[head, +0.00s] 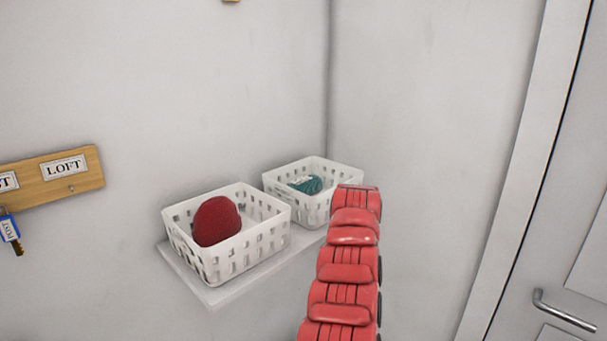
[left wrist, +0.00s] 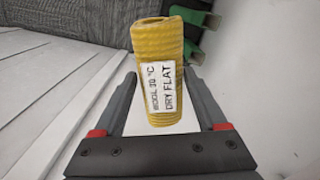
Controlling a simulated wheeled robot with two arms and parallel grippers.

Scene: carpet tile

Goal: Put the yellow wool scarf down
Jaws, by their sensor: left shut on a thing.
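The yellow wool scarf (left wrist: 157,50) shows in the left wrist view as an upright-looking ribbed roll. It has a white label reading "WOOL 30 °C" and "DRY FLAT". My left gripper (left wrist: 162,85) is shut on the scarf, with one dark finger on each side of it. The scarf does not show in the head view, and neither gripper can be made out there. My right gripper is in neither view.
A white basket (head: 235,262) holding a red knitted item (head: 216,221) and another white basket (head: 315,212) holding a teal item (head: 306,185) stand on a wall shelf (head: 212,297). A wooden key board (head: 85,186) hangs left. A door (head: 570,250) is right.

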